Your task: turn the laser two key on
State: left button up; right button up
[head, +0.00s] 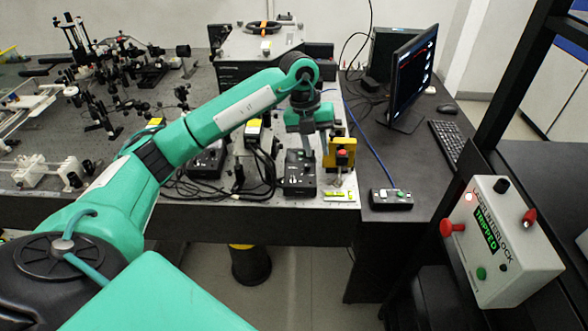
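Two black control boxes sit near the front edge of the optical bench: one (299,182) below my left gripper and one (207,163) further left, partly behind my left arm. I cannot read a label that says which is laser two, and no key can be made out clearly. My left gripper (307,150) points down just above the back of the right-hand box; its fingertips are small and dark against it, so their opening is unclear. I cannot tell whether they touch anything. My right gripper is not in view.
A white interlock box (502,243) at right shows green "TRIPPED" text. A yellow stand (340,155) with a red button is right of the gripper. A small button box (391,199), monitor (412,78) and keyboard (446,142) are on the right-hand desk. Optics crowd the bench's left.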

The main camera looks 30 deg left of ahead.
pick_arm(q)
jog(key=a+r+n+y, duration=0.1)
jog(key=a+r+y, duration=0.2)
jog(key=a, duration=0.3)
jog(key=shift+n, duration=0.3)
jog(key=f+p, duration=0.1)
jog(key=f, duration=0.3)
jog(key=f+p, duration=0.1)
jog(key=f, duration=0.3)
jog(key=f+p, duration=0.1)
jog(key=f, duration=0.4)
jog(key=shift+s+a+p, duration=0.2)
jog(key=shift+a+p, duration=0.05)
jog(key=shift+p, duration=0.1)
jog(key=shift+f, duration=0.45)
jog(key=shift+c, duration=0.2)
grip_shut()
